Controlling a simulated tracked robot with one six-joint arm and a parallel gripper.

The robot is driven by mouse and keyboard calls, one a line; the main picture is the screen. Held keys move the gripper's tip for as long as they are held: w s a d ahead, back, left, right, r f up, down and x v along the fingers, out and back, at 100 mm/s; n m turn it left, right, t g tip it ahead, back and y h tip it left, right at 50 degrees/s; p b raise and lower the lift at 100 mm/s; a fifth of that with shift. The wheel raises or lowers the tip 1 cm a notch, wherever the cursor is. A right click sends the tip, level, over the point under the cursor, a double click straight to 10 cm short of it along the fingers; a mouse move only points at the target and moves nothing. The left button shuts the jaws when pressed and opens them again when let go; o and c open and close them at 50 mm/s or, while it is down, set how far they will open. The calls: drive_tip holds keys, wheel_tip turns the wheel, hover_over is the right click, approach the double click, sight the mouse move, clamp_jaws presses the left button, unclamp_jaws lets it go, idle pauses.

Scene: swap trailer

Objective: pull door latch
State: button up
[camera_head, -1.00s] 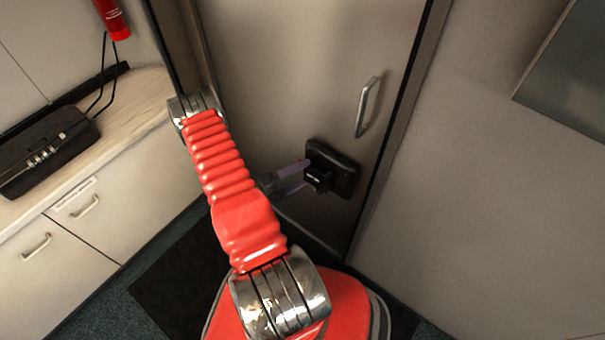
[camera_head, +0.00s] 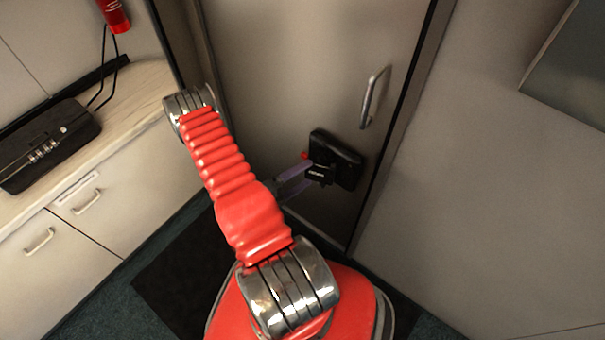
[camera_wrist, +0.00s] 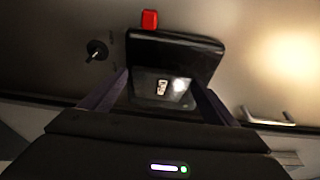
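The door latch is a black box (camera_head: 347,161) on the grey door, below the silver bar handle. In the wrist view it is a glossy black plate (camera_wrist: 190,54) with a paddle (camera_wrist: 150,86) at its lower front. A red button (camera_wrist: 149,19) is at its top edge. My gripper (camera_wrist: 160,82) has its two purple fingers spread, one at each side of the paddle. In the head view my gripper (camera_head: 308,178) reaches the latch's lower left. Whether the fingers touch the paddle is not clear.
A silver bar handle (camera_head: 373,96) is on the door above the latch. A cabinet with a wooden top (camera_head: 125,125) stands left, with a black box (camera_head: 48,146) on it. A plain wall (camera_head: 500,190) is right. A dark mat (camera_head: 180,275) lies on the floor.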

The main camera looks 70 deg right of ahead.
drive_tip(key=o, duration=0.4)
drive_tip(key=shift+w, duration=0.1)
drive_tip(key=shift+c, duration=0.2)
drive_tip(key=shift+r, duration=0.1)
drive_tip(key=shift+w+a, duration=0.25)
drive_tip(key=shift+w, duration=0.05)
drive_tip(key=v, duration=1.3)
drive_tip(key=shift+s, duration=0.15)
